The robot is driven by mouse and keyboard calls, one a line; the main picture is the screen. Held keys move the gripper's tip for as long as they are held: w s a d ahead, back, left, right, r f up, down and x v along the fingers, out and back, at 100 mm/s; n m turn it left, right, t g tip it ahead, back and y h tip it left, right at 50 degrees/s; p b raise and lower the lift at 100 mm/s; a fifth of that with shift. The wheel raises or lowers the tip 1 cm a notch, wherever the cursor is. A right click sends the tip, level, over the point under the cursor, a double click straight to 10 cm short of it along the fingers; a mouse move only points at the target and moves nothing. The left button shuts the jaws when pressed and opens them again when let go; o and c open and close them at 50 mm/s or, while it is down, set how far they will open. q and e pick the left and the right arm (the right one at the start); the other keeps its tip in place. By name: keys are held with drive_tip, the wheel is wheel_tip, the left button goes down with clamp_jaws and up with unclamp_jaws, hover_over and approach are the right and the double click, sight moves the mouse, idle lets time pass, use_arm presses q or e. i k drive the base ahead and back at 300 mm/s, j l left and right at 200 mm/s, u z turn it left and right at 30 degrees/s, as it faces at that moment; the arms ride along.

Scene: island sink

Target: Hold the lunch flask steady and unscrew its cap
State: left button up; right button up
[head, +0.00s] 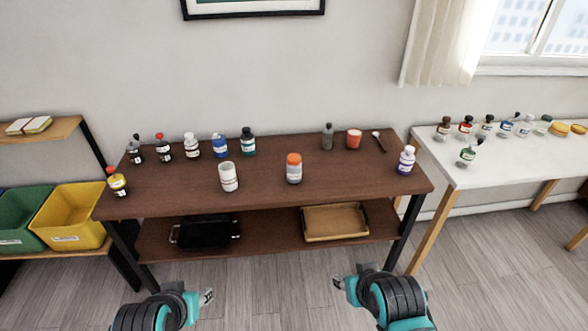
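A short white flask with an orange cap (293,168) stands upright on the brown table, right of its middle near the front; I take it for the lunch flask. The cap sits on top of it. My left gripper (208,297) is low in the head view, in front of the table and well short of the flask. My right gripper (338,283) is also low and in front of the table, apart from the flask. Both grippers look empty. Their fingers are too small to tell whether they are open.
A white jar (228,177) stands left of the flask on the brown table (262,180). Several bottles line the back left. A grey bottle (328,137), an orange cup (354,139) and a purple-labelled bottle (406,160) stand to the right. The tabletop around the flask is clear.

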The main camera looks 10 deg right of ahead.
sight(294, 172)
drive_tip(key=i+j+z, duration=0.15)
drive_tip(key=i+j, duration=0.15)
drive_tip(key=i+j+z, duration=0.15)
drive_tip(key=j, duration=0.3)
drive_tip(key=i+j+z, duration=0.1)
drive_tip(key=i+j, duration=0.25)
drive_tip(key=i+j+z, duration=0.15)
drive_tip(key=j, duration=0.35)
drive_tip(key=z, duration=1.2)
drive_tip(key=i+j, duration=0.05)
